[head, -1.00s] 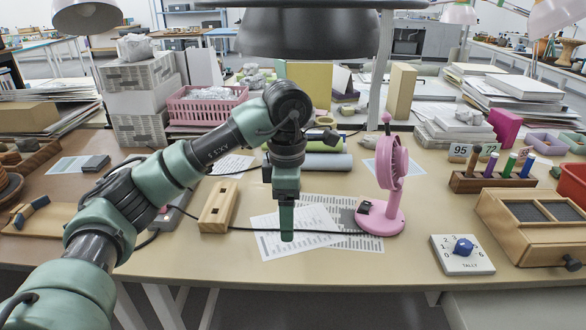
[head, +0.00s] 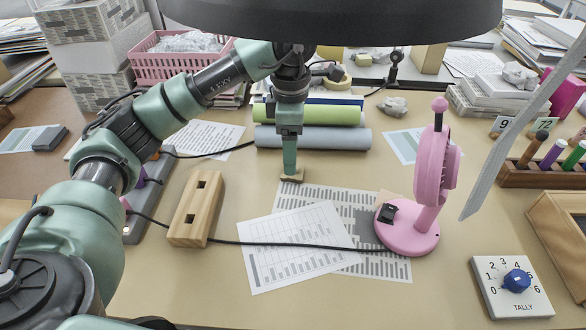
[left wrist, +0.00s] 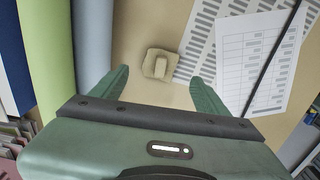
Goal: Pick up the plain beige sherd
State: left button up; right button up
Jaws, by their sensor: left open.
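The plain beige sherd (left wrist: 151,66) lies on the tan table in the left wrist view, with a raised lighter part at its middle. In the head view the sherd (head: 292,176) shows at the tip of my left gripper (head: 290,165), partly hidden by the fingers. In the left wrist view my left gripper (left wrist: 157,80) is open, one finger on each side of the sherd's near end, apart from it. I cannot tell the exact height of the fingertips above the table. My right gripper is not in view.
Printed sheets (head: 298,250) lie just in front of the sherd. A wooden block (head: 195,210) is at left and a pink fan (head: 407,232) at right. Rolled tubes (head: 315,138) lie behind. A black cable (head: 290,246) crosses the front, and a dark lamp shade (head: 335,18) hangs above.

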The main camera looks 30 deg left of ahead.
pick_arm(q)
notch_tip(320, 180, down, 5)
jog(key=shift+a+r+b, duration=0.1)
jog(key=shift+a+b, duration=0.05)
jog(key=shift+b, duration=0.15)
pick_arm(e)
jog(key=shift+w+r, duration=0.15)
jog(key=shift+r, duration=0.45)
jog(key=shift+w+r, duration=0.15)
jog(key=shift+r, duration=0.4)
pick_arm(q)
jog(key=shift+w, duration=0.1)
jog(key=c, duration=1.5)
